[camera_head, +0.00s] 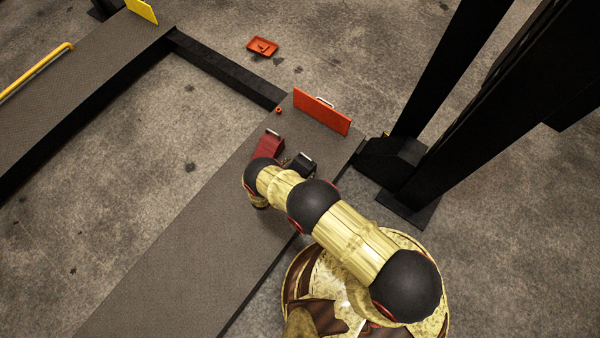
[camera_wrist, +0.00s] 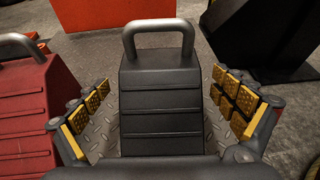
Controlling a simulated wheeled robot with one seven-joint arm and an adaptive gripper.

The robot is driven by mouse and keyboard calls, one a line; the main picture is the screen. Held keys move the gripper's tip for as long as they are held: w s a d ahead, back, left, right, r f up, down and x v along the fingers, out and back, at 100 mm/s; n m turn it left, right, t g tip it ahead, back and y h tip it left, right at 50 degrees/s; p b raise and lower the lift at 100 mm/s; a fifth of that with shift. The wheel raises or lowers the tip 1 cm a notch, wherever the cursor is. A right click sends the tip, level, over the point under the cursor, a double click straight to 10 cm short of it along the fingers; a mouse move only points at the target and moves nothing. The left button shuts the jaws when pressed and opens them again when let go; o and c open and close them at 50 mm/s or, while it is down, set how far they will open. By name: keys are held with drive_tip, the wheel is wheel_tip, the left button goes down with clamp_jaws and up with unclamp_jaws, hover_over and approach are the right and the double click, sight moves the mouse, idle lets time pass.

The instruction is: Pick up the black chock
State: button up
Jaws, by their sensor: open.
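The black chock (camera_wrist: 160,105) fills the middle of the wrist view, a ribbed wedge with a grey metal handle on its far, higher end. My gripper (camera_wrist: 162,108) is open, with one yellow-padded finger on each side of the chock and a visible gap to each flank. Nothing is held. In the head view the black chock (camera_head: 301,163) lies on the ramp, partly hidden by my arm. My gripper is hidden in the head view behind my arm.
A red chock (camera_wrist: 25,115) stands close left of the black one; it also shows in the head view (camera_head: 268,143). An orange end plate (camera_head: 322,111) stands beyond them on the grey ramp (camera_head: 190,250). A black post (camera_head: 395,160) rises to the right. An orange tray (camera_head: 262,47) lies on the floor.

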drive_tip(key=c, duration=1.8)
